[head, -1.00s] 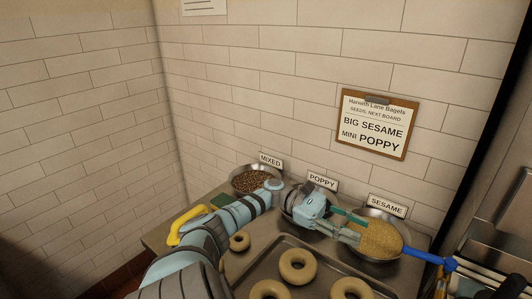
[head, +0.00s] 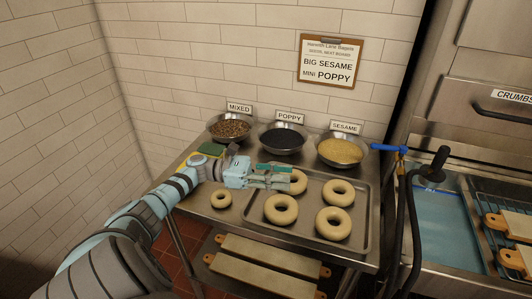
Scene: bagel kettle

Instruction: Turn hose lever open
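A blue lever (head: 388,149) shows in the head view at the tray table's right back corner, beside the sesame bowl, lying roughly level. A black hose (head: 408,225) hangs below it and loops right to a black handle (head: 436,165) over the blue basin. My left gripper (head: 290,178) is over the left back part of the bagel tray, well left of the lever and not touching it. It points right; its fingers overlap in this view, so their opening is unclear. A bagel behind the fingers is partly hidden. My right gripper is out of view.
Bowls of mixed (head: 230,129), poppy (head: 283,139) and sesame (head: 340,151) seeds line the table's back. Bagels lie on a metal tray (head: 358,190); a small one (head: 221,198) lies outside it. The basin (head: 436,215) is right. A clipboard (head: 330,61) hangs above.

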